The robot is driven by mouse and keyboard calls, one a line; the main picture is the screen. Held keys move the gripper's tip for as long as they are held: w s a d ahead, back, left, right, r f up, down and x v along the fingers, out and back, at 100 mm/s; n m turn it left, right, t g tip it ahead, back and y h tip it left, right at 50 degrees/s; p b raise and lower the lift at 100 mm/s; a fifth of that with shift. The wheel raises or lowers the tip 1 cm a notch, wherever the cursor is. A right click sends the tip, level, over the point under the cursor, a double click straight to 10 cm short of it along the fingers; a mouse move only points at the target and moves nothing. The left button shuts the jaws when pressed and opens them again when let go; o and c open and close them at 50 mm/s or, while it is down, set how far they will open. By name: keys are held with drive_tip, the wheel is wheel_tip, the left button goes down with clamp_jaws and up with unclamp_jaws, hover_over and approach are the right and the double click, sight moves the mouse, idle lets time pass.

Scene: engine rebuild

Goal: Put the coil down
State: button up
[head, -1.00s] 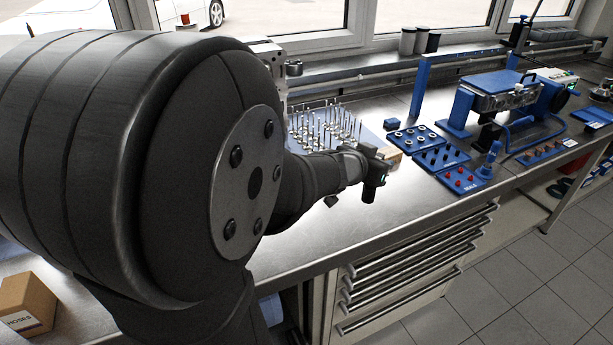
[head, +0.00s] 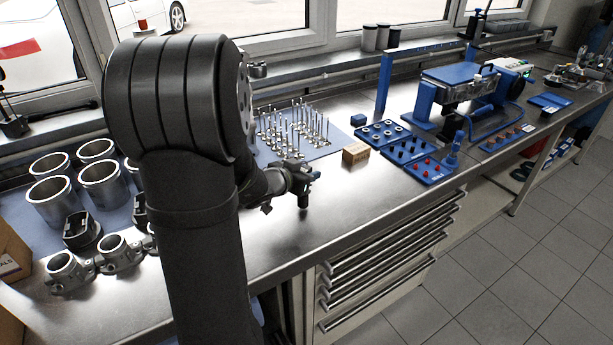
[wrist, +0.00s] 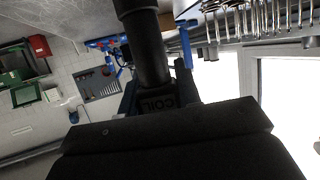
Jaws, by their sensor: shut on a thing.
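My gripper (head: 303,178) is over the bare metal bench, left of a small cardboard box, in the head view. In the wrist view it is shut on the coil (wrist: 150,50), a black part with a long round shaft and a block end labelled COIL. The block sits between the fingers and the shaft points away toward the top of the picture.
A small cardboard box (head: 355,153) stands right of my gripper. Behind is a blue mat (head: 335,140) with upright valves. Blue trays of rings (head: 383,134), black parts (head: 408,150) and red-topped parts (head: 428,169) lie right. Cylinder liners (head: 52,198) stand left. The bench front is clear.

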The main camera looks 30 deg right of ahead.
drive_tip(key=shift+f, duration=0.5)
drive_tip(key=shift+f, duration=0.2)
drive_tip(key=o, duration=1)
drive_tip(key=shift+r, duration=0.1)
drive_tip(key=shift+a+r, duration=0.1)
drive_tip(key=shift+r, duration=0.05)
drive_tip(key=v, duration=1.2)
drive_tip(key=shift+s, duration=0.1)
